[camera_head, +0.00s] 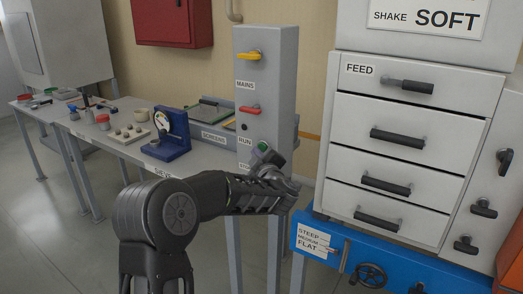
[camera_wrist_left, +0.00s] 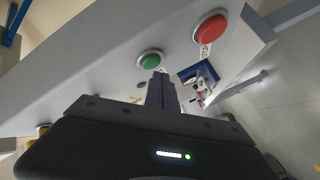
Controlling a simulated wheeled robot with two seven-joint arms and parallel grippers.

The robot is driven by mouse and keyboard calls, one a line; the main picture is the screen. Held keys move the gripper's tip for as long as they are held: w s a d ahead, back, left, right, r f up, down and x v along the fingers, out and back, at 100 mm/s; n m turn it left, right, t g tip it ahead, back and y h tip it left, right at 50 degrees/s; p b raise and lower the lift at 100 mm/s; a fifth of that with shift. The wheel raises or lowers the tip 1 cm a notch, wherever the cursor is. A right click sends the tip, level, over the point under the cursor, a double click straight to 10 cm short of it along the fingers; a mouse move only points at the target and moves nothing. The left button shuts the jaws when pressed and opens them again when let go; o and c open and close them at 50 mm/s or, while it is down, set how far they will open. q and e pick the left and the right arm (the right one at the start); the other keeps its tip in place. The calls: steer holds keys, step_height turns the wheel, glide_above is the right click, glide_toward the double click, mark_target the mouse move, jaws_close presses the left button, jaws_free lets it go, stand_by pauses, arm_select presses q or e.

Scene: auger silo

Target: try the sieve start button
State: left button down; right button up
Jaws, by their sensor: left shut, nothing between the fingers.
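The green button (camera_wrist_left: 151,59) sits on the grey control post (camera_wrist_left: 95,65), with a larger red button (camera_wrist_left: 210,28) beside it in the left wrist view. My left gripper (camera_wrist_left: 161,80) is shut and empty. Its fingertips appear just below the green button in that view; I cannot tell whether they touch it. In the head view the post (camera_head: 264,85) stands at the centre, and my left gripper (camera_head: 272,178) is in front of its lower part, hiding some of it. My right gripper is not in view.
The post also carries a yellow handle (camera_head: 250,55) and a red handle (camera_head: 250,109). A drawer cabinet (camera_head: 408,150) on a blue base (camera_head: 330,252) stands close on the right. A bench with a blue gauge stand (camera_head: 172,138) and several small items is on the left.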

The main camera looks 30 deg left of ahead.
arm_select(q)
steer(key=shift+s, duration=0.15)
steer(key=s+b, duration=0.1)
steer(key=s, duration=0.4)
steer(key=shift+b, duration=0.35)
stand_by(0.6)
